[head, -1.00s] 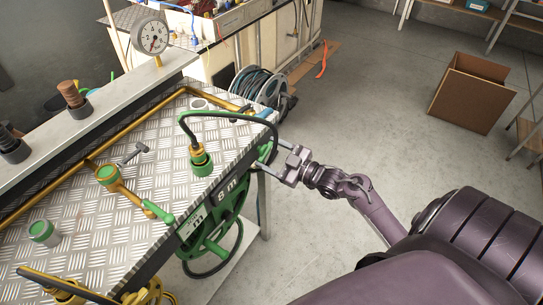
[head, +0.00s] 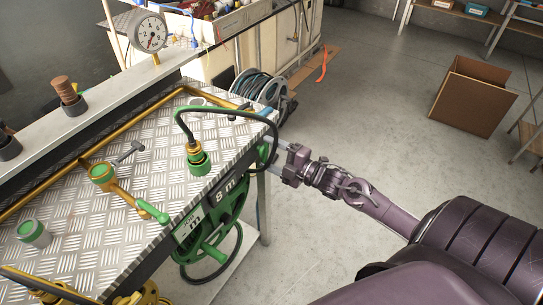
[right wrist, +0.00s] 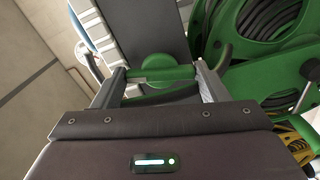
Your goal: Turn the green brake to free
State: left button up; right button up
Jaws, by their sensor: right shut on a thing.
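The green hose reel (head: 207,236) hangs under the front edge of the metal-topped bench (head: 150,165), beside an "8 m" label. The green brake (right wrist: 165,74) is a bar with a rounded middle; it lies between the fingers of my right gripper (right wrist: 161,80) in the right wrist view. In the head view, my right gripper (head: 281,158) is at the bench's right corner, shut on the brake, which is mostly hidden there. I cannot read any brake marking. My left gripper is not in view.
A black hose loops from a green and brass coupling (head: 198,158) over the bench edge, close to my right gripper. A grey hose reel (head: 262,88) stands on the floor behind. A cardboard box (head: 474,96) is at right. The floor between is clear.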

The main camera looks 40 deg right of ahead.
jog(key=shift+n+b, duration=0.3)
jog(key=shift+n, duration=1.1)
jog(key=o, duration=1)
jog(key=v, duration=0.7)
jog(key=shift+s+d+n, duration=0.15)
jog(key=shift+s+n, duration=0.15)
jog(key=shift+s, duration=0.05)
jog(key=shift+f, duration=0.1)
